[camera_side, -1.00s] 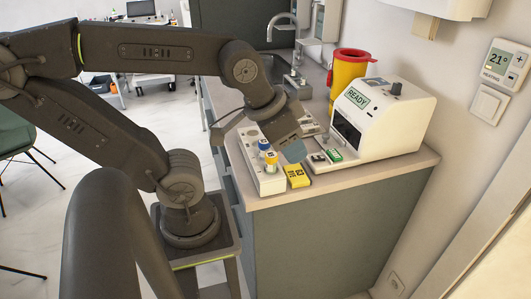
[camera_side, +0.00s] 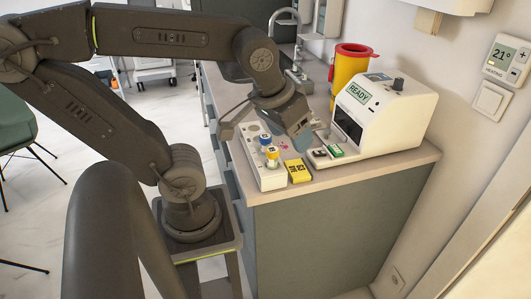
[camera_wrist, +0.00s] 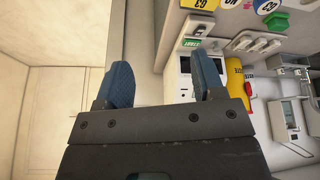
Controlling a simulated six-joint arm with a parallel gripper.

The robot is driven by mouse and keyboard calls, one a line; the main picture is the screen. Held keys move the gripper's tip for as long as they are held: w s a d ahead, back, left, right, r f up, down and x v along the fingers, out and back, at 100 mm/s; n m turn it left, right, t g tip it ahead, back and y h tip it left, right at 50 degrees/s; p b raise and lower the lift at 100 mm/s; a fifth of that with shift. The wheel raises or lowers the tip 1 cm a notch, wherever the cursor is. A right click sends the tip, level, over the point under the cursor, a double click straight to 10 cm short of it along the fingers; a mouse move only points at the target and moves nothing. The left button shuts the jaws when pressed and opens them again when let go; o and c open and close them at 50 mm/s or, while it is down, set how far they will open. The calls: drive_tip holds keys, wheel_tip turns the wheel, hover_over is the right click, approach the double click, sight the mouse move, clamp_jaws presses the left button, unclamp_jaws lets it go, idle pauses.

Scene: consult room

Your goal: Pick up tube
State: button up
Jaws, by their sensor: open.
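The white rack (camera_side: 268,182) stands at the near left of the counter. Tubes with blue and yellow tops stand in it: a blue-topped one (camera_side: 265,139) and one just in front with blue and yellow on it (camera_side: 272,155). My gripper (camera_side: 300,138) is tilted above the counter, right of the tubes and apart from them. In the wrist view, my gripper (camera_wrist: 163,80) has its two blue fingers spread wide, with nothing between them.
A yellow box (camera_side: 298,172) lies right of the rack. The white machine reading READY (camera_side: 395,120) stands to the right, with a yellow, red-lidded container (camera_side: 350,75) behind it. The wall is close on the right. The counter's front edge (camera_side: 340,185) is bare.

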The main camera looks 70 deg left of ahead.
sight(267, 137)
drive_tip(key=w+a+n+g+y, duration=0.1)
drive_tip(key=a+n+g+y, duration=0.3)
drive_tip(key=a+n, duration=0.9)
wheel_tip(267, 137, down, 8)
drive_tip(key=n, duration=0.1)
drive_tip(key=n+g, duration=0.1)
drive_tip(key=shift+s+r+n+h, duration=0.1)
drive_tip(key=shift+r+n+h, duration=0.2)
drive_tip(key=shift+n, duration=0.1)
drive_tip(key=shift+s+x, duration=0.2)
drive_tip(key=shift+x, duration=1.15)
drive_tip(key=shift+s+x, duration=0.15)
drive_tip(key=shift+x, duration=1.25)
drive_tip(key=shift+r, duration=0.1)
drive_tip(key=c, duration=1)
